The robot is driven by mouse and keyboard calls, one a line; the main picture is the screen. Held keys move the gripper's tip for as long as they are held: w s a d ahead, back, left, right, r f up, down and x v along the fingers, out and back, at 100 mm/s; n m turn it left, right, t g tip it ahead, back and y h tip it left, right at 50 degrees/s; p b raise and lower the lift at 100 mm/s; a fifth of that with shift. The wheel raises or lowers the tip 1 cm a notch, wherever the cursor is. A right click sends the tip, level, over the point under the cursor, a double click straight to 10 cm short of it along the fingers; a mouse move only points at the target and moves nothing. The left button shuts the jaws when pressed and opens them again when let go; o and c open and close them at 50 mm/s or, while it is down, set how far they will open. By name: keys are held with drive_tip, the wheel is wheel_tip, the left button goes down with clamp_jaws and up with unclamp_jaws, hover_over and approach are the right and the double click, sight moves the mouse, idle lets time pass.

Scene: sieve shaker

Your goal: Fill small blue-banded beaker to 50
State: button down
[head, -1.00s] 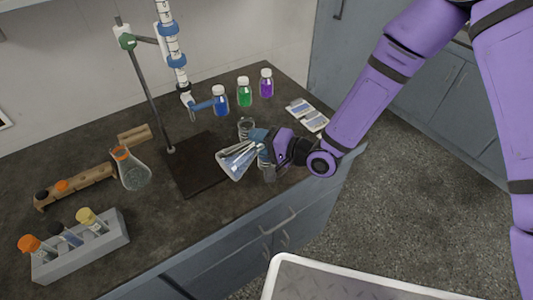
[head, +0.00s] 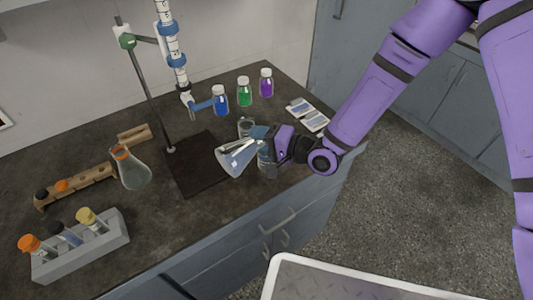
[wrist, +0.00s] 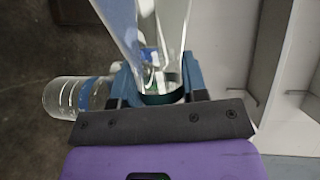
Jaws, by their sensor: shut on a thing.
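My gripper (head: 261,140) is shut on the neck of a clear conical flask (head: 236,158), which it holds tilted above the front of the bench, wide base towards the lower left. In the wrist view, the flask (wrist: 150,30) rises from between the blue fingers (wrist: 160,88). A small clear beaker with a blue band (wrist: 72,97) is at the left of the wrist view, beside the fingers. In the head view, one glass vessel (head: 246,126) stands behind my gripper and another (head: 267,168) is partly hidden below it. I cannot tell which is the blue-banded beaker.
A burette (head: 172,45) on a stand with a dark base (head: 200,172) is left of my gripper. Blue (head: 220,103), green (head: 244,94) and purple (head: 266,84) bottles stand behind. Another flask (head: 131,170) and a tube rack (head: 85,250) are left.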

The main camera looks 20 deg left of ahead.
drive_tip(key=shift+w+r+m, duration=0.1)
drive_tip(key=shift+r+m, duration=0.2)
drive_tip(key=shift+r, duration=0.1)
idle(1.0)
drive_tip(key=shift+y, duration=0.3)
idle(1.0)
drive_tip(key=shift+s+a+f+n+h, duration=0.15)
drive_tip(key=shift+f+n+h, duration=0.25)
drive_tip(key=shift+f+n, duration=0.4)
drive_tip(key=shift+r+n+h, duration=0.3)
drive_tip(key=shift+n+h, duration=0.1)
drive_tip(key=shift+s+t, duration=0.1)
drive_tip(key=shift+t, duration=0.2)
